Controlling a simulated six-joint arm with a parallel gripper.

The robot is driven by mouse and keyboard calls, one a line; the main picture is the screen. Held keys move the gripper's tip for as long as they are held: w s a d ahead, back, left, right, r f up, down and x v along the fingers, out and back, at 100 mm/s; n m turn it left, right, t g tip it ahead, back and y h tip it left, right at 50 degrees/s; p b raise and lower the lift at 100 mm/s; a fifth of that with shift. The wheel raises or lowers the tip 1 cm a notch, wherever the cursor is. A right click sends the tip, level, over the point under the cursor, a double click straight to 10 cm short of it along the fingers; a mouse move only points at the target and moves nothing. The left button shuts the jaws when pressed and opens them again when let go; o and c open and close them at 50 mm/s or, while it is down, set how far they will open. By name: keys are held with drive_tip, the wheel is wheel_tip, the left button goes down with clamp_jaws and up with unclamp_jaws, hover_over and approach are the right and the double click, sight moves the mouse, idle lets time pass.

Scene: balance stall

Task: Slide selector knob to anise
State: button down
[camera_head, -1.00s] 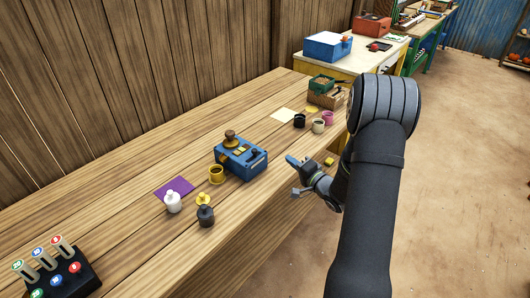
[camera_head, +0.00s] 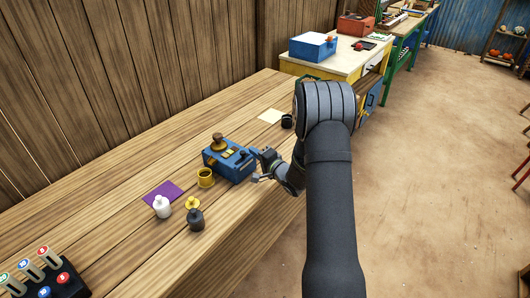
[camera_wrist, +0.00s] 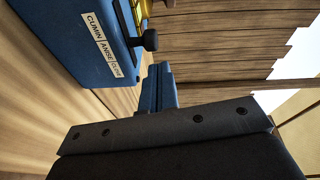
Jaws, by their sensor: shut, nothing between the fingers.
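The blue box (camera_head: 229,160) stands on the wooden bench, with a brown-topped handle on its top. In the wrist view the blue box (camera_wrist: 85,45) carries a white label (camera_wrist: 104,45) with CUMIN, ANISE and a third, partly unreadable word. A black selector knob (camera_wrist: 149,40) sticks out beside the label. It looks level with the ANISE end or the third word; I cannot tell which exactly. My gripper (camera_wrist: 160,72) has blue fingers, shut and empty, close to the knob on its lower side. A gap shows between them. In the head view my gripper (camera_head: 256,156) is at the box's right side.
A yellow cup (camera_head: 205,178) stands in front of the box. A dark cup (camera_head: 287,121) is behind my arm.

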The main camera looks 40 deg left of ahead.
drive_tip(key=shift+s+a, duration=0.15)
drive_tip(key=shift+s, duration=0.25)
